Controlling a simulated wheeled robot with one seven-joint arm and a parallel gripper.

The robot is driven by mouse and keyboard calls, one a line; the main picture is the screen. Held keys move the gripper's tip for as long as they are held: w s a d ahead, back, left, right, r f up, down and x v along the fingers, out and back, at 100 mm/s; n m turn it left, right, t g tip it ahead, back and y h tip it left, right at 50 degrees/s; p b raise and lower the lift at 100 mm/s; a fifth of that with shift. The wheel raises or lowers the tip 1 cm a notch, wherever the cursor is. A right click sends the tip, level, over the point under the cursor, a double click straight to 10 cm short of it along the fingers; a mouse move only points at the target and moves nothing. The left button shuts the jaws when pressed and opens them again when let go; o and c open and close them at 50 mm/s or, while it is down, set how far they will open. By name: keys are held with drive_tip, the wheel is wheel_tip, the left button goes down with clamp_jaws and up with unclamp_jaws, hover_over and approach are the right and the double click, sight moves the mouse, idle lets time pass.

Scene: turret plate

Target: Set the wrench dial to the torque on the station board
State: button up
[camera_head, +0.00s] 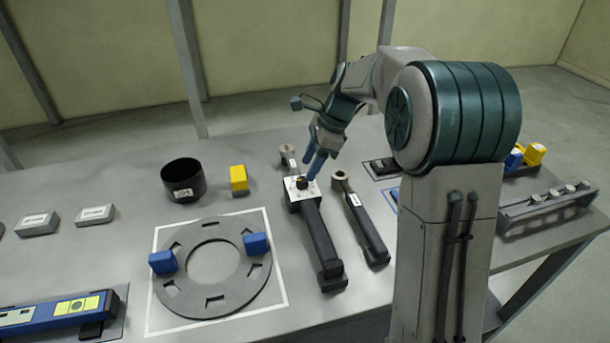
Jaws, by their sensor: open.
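A torque wrench (318,235) with a dark handle lies on the table, right of the ring plate. Its head has a white square dial face with a dark dial knob (301,182) standing on it. My gripper (311,173) is open, with its blue fingers pointing down over the head, close beside the knob. I cannot tell whether the fingers touch the knob or straddle it. The dial markings are too small to read. I cannot pick out a station board with a readable torque.
A second wrench-like tool (365,225) lies close on the right. A grey ring plate (175,290) with two blue blocks lies left, near a black labelled cup (183,180) and a yellow block (238,179). A grey rack (545,211) stands at right. My arm hides part of the table.

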sight(302, 179)
drive_tip(key=shift+x, duration=2.15)
drive_tip(key=c, duration=1)
drive_tip(key=shift+r, duration=0.1)
drive_tip(key=shift+w+r+n+g+p, duration=0.15)
drive_tip(key=shift+n+g+p, duration=0.15)
drive_tip(key=shift+n+p, duration=0.75)
drive_tip(key=n+g+p, duration=0.1)
drive_tip(key=n+p, duration=0.1)
drive_tip(key=n, duration=0.1)
drive_tip(key=shift+n+h+p, duration=0.25)
drive_tip(key=shift+h+p, duration=0.05)
drive_tip(key=shift+h, duration=0.1)
drive_tip(key=n+g+p, duration=0.1)
drive_tip(key=n, duration=0.2)
drive_tip(key=n+h+p, duration=0.1)
drive_tip(key=n, duration=0.2)
drive_tip(key=shift+w+a+g+h+p, duration=0.15)
drive_tip(key=shift+g+h+p, duration=0.15)
drive_tip(key=shift+g+p, duration=0.1)
drive_tip(key=shift+f, duration=0.2)
